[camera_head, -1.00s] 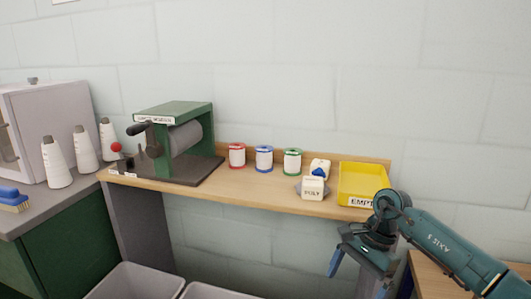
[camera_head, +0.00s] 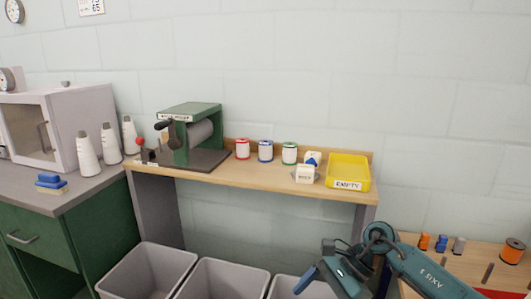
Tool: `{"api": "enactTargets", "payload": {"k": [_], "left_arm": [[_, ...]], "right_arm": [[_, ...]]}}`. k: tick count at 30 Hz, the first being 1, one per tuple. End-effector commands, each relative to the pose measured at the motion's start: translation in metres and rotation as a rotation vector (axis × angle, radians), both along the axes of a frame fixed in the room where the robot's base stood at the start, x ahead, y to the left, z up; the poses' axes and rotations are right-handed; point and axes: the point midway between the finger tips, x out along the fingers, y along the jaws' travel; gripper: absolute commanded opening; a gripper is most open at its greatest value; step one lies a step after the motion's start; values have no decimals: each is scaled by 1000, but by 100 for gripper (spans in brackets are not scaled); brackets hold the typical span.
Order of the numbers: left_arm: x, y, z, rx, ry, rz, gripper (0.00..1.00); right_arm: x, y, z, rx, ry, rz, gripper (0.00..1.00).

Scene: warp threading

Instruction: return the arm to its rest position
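My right arm comes in from the lower right, and its teal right gripper (camera_head: 325,285) hangs low in front of the shelf's right leg. One blue-tipped finger stands apart at the left, so the gripper looks open, with nothing seen in it; its lower end is near the picture's bottom edge. My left gripper is not in view.
A wooden shelf (camera_head: 225,176) holds a green winder (camera_head: 190,135), several spools, white blocks and a yellow "EMPTY" tray (camera_head: 348,172). Grey bins (camera_head: 222,280) stand below. A bench (camera_head: 465,268) with small spools lies right, close to my arm. White cones (camera_head: 88,155) stand left.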

Motion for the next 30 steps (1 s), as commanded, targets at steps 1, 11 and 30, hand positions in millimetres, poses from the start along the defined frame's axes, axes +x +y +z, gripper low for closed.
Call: {"api": "enactTargets", "payload": {"k": [1,11,30], "left_arm": [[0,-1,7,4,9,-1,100],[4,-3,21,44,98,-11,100],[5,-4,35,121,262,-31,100]], "right_arm": [[-13,22,9,95,58,-48,100],[-53,110,108,874,873,-698,100],[-167,-38,12,-888,-1697,1092,100]]}}
